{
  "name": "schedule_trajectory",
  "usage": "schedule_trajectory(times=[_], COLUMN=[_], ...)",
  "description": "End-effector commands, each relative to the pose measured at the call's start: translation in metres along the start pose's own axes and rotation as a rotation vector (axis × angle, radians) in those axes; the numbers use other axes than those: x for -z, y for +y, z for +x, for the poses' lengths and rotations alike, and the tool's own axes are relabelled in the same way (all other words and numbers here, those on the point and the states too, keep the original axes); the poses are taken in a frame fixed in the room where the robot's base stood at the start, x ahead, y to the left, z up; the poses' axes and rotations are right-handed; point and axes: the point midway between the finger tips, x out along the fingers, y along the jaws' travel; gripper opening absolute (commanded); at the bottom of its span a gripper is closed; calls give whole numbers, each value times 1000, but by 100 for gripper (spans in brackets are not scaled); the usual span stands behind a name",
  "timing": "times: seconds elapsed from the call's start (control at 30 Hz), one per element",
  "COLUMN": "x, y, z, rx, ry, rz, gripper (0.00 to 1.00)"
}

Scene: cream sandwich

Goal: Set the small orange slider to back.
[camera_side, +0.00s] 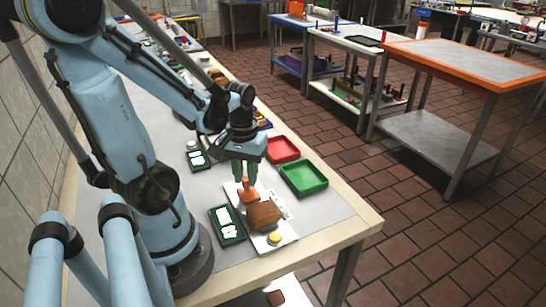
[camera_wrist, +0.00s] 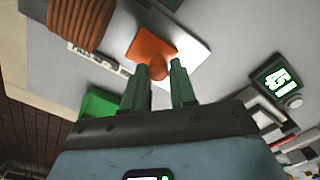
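The small orange slider is an orange plate (camera_wrist: 150,46) with a round orange knob (camera_wrist: 158,69) on it. In the side view the orange slider (camera_side: 248,192) is at the far end of a white panel (camera_side: 284,239), beyond a brown ribbed block (camera_side: 263,215). My gripper (camera_side: 245,172) is over the slider, fingers pointing down. In the wrist view my gripper (camera_wrist: 159,66) has its two green fingers apart, one on each side of the knob. A small gap shows at the right finger; contact at the left finger is unclear.
A yellow button (camera_side: 275,238) is at the panel's near end. A green tray (camera_side: 304,178) and a red tray (camera_side: 282,149) lie to the right. A dark device with a lit screen (camera_side: 227,225) is to the left, and a smaller one (camera_side: 197,158) farther back.

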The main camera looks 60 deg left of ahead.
Motion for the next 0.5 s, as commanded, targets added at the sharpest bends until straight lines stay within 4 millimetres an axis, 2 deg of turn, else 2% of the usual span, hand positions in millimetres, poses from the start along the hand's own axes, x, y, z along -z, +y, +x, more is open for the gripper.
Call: schedule_trajectory(times=[0.03,0.13,0.17,0.5], x=[2,2,2,1], y=[-2,-2,-2,-1], z=[0,0,0,-2], rx=[7,6,6,4], ry=[7,6,5,1], rz=[-5,-4,-4,-2], gripper=[31,47,48,48])
